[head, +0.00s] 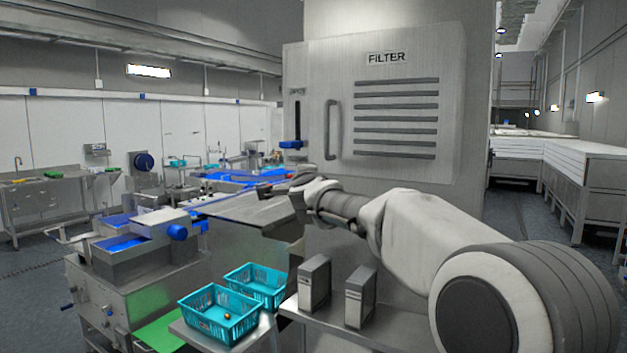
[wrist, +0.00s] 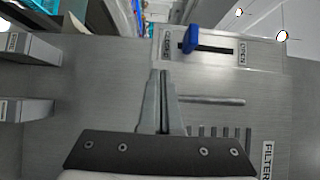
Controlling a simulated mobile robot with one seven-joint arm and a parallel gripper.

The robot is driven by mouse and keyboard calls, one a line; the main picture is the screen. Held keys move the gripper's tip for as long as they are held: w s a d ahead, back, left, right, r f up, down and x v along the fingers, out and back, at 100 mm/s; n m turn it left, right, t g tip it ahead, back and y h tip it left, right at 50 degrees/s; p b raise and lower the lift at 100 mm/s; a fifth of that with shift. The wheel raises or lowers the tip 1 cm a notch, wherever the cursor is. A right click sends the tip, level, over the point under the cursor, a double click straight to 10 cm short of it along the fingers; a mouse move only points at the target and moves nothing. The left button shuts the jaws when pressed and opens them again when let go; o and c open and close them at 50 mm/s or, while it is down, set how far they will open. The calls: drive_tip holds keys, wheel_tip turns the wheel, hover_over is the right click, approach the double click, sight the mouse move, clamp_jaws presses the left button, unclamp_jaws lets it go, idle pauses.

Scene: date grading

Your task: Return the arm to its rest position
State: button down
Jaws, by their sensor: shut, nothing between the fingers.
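My arm (head: 400,222) is stretched out to the left across the front of the grey FILTER cabinet (head: 462,120). My gripper (head: 272,188) is at its far end, small in the head view, below the cabinet's slider. In the wrist view my gripper (wrist: 163,75) has its two fingers together with nothing between them. Its tips appear just short of the slider plate in the picture. The blue slider knob (wrist: 190,40) is at the CLOSE end of its slot and apart from the fingers. In the head view the knob (head: 291,144) sits at the slot's lower end.
Two turquoise crates (head: 190,318) (head: 236,270) stand below my arm; the front one holds a small brownish item. Two grey boxes (head: 314,284) (head: 360,297) stand on a shelf close under my arm. A cabinet handle (head: 332,130) sticks out. A steel machine (head: 130,270) stands left.

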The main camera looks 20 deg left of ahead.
drive_tip(key=s+d+r+n+g+y, duration=0.1)
drive_tip(key=s+d+n, duration=0.15)
drive_tip(key=s, duration=0.25)
drive_tip(key=s+d+n+g+y, duration=0.1)
drive_tip(key=s+d+n, duration=0.1)
drive_tip(key=s+n, duration=0.25)
drive_tip(key=s+d+f+n+g+h, duration=0.3)
drive_tip(key=s+d+f, duration=0.9)
drive_tip(key=s+d, duration=0.4)
drive_tip(key=s+d+f+n+g+h, duration=0.4)
drive_tip(key=s+d+f+g+h, duration=0.1)
drive_tip(key=s+d+f, duration=0.8)
drive_tip(key=s+d+g, duration=0.1)
drive_tip(key=s+d, duration=0.2)
drive_tip(key=s, duration=0.2)
drive_tip(key=shift+d+f, duration=0.2)
drive_tip(key=shift+d, duration=0.05)
